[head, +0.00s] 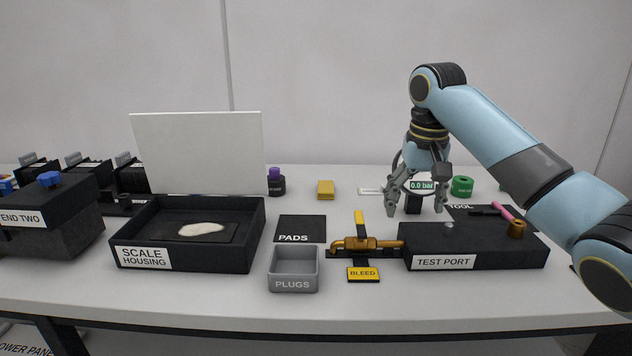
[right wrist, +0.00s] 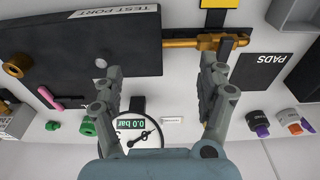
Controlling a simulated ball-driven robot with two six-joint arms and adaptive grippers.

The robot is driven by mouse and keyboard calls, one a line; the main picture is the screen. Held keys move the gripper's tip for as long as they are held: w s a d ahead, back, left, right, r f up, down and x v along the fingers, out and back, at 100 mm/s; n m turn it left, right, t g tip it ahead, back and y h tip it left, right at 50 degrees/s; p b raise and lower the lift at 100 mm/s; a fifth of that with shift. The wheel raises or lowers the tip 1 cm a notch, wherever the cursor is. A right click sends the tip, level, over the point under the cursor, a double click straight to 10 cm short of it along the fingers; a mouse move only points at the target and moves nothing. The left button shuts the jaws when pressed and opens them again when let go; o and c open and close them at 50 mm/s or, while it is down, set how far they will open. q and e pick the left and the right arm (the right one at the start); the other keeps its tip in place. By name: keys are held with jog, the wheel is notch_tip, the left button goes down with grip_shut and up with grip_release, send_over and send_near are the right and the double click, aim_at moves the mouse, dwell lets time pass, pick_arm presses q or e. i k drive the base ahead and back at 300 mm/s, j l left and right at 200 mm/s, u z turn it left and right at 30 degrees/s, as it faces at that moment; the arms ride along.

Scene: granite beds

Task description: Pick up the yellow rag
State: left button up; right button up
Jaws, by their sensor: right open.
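A small yellow folded piece (head: 326,189), which looks like the yellow rag, lies on the bench behind the PADS mat. It is too small to make out any weave. I cannot make it out in the right wrist view. My right gripper (head: 418,202) is open and points down around the pressure gauge, behind the TEST PORT block and to the right of the yellow piece. In the right wrist view its two fingers (right wrist: 160,82) are spread apart with nothing held between them. My left gripper is not in view.
The gauge (head: 422,186) reads 0.0 bar. The TEST PORT block (head: 473,247), brass valve (head: 365,243) and PLUGS bin (head: 293,270) stand in front. A dark purple-capped bottle (head: 276,183) and the SCALE HOUSING (head: 190,252) are left of the yellow piece. A green knob (head: 462,187) is right.

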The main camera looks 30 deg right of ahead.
aim_at(325, 188)
jog(key=i, duration=1.1)
